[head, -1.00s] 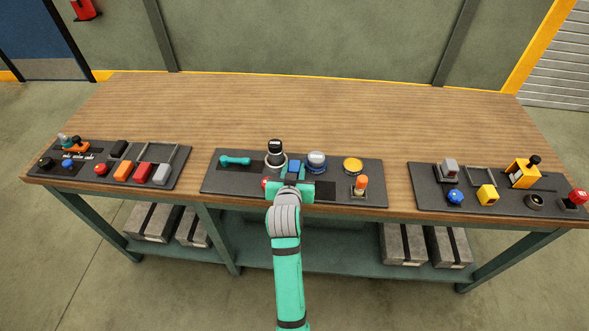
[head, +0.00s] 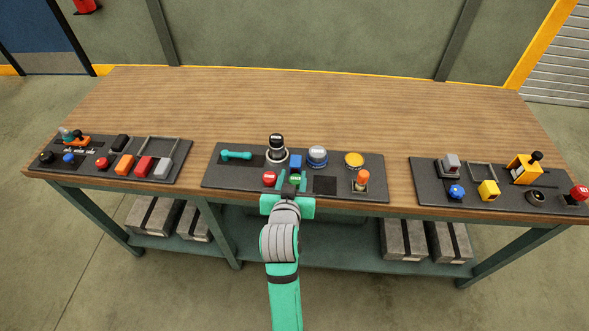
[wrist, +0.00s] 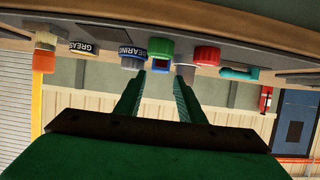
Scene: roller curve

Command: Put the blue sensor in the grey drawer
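A small blue block (head: 295,161), which looks like the blue sensor, is on the dark centre panel (head: 218,183), behind a green button (head: 295,178). The blue block also shows in the wrist view (wrist: 160,64), just beyond the gap between my fingers. My gripper (head: 290,190) is at the panel's front edge, in front of the green button. In the wrist view my gripper (wrist: 160,80) has its two fingers apart with nothing held between them. I cannot pick out a grey drawer in these views.
A red button (head: 269,179), a black-topped post (head: 277,148), a blue-and-grey dial (head: 317,157) and an orange-topped switch (head: 361,180) crowd the panel. Side panels hold more controls. The wooden table (head: 300,105) is clear behind. Grey boxes (head: 154,216) are on the lower shelf.

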